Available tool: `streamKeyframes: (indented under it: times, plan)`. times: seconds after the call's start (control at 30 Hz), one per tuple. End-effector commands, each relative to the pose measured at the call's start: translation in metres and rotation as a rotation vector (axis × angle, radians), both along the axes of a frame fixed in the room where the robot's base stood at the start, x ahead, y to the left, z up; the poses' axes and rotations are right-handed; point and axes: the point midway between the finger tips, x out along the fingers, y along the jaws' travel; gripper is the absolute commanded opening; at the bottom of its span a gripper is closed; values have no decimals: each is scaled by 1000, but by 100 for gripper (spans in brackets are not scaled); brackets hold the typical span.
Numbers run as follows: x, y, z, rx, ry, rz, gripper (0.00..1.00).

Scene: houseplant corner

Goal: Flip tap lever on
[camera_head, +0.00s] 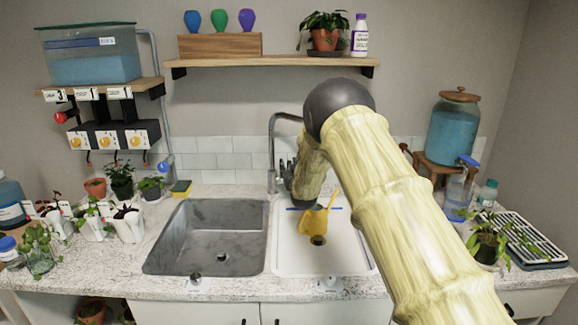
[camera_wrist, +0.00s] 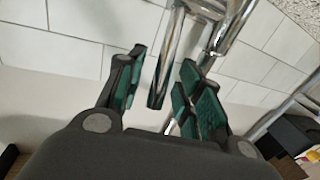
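The chrome tap (camera_head: 272,150) rises behind the two sinks in the head view, its spout arching to the right. Its lever cannot be told apart there, as my arm covers that area. In the wrist view, a slim chrome rod (camera_wrist: 158,85), which looks like the lever, hangs between the fingers of my gripper (camera_wrist: 164,72). A thicker chrome tap part (camera_wrist: 228,30) shows just behind the right finger. My gripper is open, one green-padded finger on each side of the rod. I cannot tell whether the right finger touches metal. In the head view my gripper (camera_head: 285,170) is dark and partly hidden beside the tap.
A grey basin (camera_head: 180,255) lies left and a white basin (camera_head: 350,262) right. A yellow watering can (camera_head: 313,222) stands in the white one. A sponge (camera_head: 181,187) lies left of the tap. The tiled wall (camera_head: 210,160) is close behind. A shelf (camera_head: 275,61) hangs above.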

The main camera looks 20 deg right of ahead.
Motion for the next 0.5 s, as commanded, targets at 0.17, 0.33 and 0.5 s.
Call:
streamKeyframes:
  times: [0.17, 0.33, 0.5]
  plan:
    - [4, -1, 0, 0, -1, 0, 36]
    - [4, -1, 0, 0, -1, 0, 36]
    - [4, -1, 0, 0, -1, 0, 12]
